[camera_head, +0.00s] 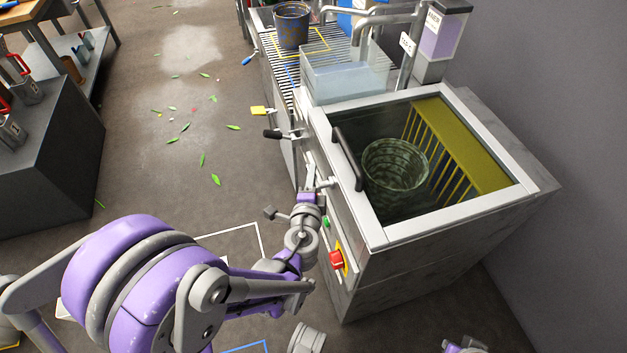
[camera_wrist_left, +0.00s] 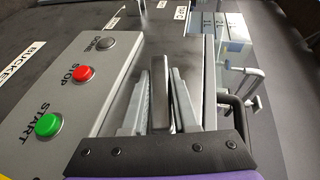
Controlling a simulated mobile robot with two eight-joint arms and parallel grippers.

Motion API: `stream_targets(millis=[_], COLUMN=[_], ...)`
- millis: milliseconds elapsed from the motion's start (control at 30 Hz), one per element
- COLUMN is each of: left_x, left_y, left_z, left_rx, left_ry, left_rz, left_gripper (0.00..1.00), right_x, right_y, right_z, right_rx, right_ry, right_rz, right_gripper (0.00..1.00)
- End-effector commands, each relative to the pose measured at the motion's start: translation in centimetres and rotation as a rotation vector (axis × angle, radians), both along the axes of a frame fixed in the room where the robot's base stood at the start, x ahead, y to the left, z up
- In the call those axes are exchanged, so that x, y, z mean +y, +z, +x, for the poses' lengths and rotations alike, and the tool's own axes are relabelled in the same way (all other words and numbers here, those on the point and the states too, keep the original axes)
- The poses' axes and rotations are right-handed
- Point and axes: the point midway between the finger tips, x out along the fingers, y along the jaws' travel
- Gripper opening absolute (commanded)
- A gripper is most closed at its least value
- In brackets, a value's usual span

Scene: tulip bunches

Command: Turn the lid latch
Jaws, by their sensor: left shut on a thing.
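A grey bucket-washing machine stands at the right in the head view, with a pale-rimmed lid (camera_head: 452,224) over its tank and a dark bar handle (camera_head: 346,158) on the lid. The lid latch (camera_head: 326,183) is on the machine's front near the lid's edge. My left gripper (camera_head: 311,180) is at the latch, level with the machine's front face. In the left wrist view, a dark upright latch lever (camera_wrist_left: 184,105) stands between my two grey fingers (camera_wrist_left: 166,100), and they are shut on it.
A control panel with a green button (camera_wrist_left: 47,124), red button (camera_wrist_left: 82,73) and grey button (camera_wrist_left: 106,41) is close beside my left gripper. A red knob (camera_head: 336,259) is on the machine's front. A greenish bucket (camera_head: 395,165) sits inside the tank. Leaves lie on the floor.

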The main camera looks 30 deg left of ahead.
Motion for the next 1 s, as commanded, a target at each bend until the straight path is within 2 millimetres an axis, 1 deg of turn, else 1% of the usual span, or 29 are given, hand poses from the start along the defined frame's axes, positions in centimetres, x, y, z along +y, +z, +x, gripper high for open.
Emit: stream_targets(millis=[100, 400, 633, 1000], left_x=[0.1, 0.2, 0.2, 0.3], left_y=[0.0, 0.6, 0.9, 1.0], left_z=[0.0, 0.0, 0.0, 0.0], left_rx=[-0.050, -0.146, -0.181, -0.188], left_ry=[0.003, 0.004, 0.005, 0.006], left_rz=[0.052, 0.146, 0.180, 0.190], left_gripper=[0.00, 0.00, 0.00, 0.00], right_x=[0.0, 0.0, 0.0, 0.0], right_y=[-0.7, -1.7, -2.0, -2.1], right_z=[0.1, 0.2, 0.2, 0.2], right_rx=[0.002, 0.006, 0.007, 0.007], right_ry=[0.000, 0.000, 0.000, 0.000], right_rz=[0.000, 0.000, 0.000, 0.000], right_gripper=[0.00, 0.00, 0.00, 0.00])
